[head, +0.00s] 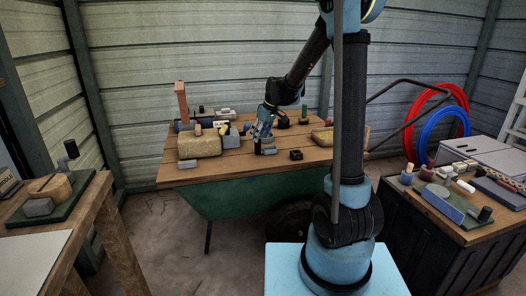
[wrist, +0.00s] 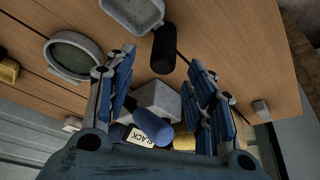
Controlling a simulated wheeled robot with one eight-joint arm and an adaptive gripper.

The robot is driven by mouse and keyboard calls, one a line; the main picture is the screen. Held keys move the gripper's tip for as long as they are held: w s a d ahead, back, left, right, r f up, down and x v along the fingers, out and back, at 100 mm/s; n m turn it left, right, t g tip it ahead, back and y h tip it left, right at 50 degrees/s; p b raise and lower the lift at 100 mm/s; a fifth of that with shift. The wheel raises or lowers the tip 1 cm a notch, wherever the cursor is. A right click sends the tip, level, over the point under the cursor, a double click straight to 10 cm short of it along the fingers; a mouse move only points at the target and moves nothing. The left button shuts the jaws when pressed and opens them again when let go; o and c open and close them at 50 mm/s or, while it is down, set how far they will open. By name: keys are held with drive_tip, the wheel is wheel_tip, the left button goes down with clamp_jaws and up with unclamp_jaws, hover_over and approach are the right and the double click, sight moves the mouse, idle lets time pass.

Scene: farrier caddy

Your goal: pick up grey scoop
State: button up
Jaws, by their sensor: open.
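The grey scoop (wrist: 133,14) lies on the wooden table at the top of the wrist view. It has a shallow grey pan, partly cut off by the picture edge, and a dark handle (wrist: 163,50) pointing down the picture. My gripper (wrist: 158,82) is open, its blue fingers spread to either side, with the scoop beyond the fingertips and apart from them. In the head view my gripper (head: 263,135) hangs low over the table's middle. I cannot surely pick out the scoop there.
A grey block (wrist: 158,98), a blue cylinder (wrist: 152,127) and a bottle marked BLACK (wrist: 138,137) show between my fingers. A round grey dish (wrist: 72,56) lies left. In the head view a tan block (head: 200,146) stands left of my gripper. The table's front right is mostly clear.

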drive_tip(key=shift+x, duration=2.6)
drive_tip(key=shift+s, duration=0.15)
drive_tip(key=shift+c, duration=0.4)
clamp_jaws()
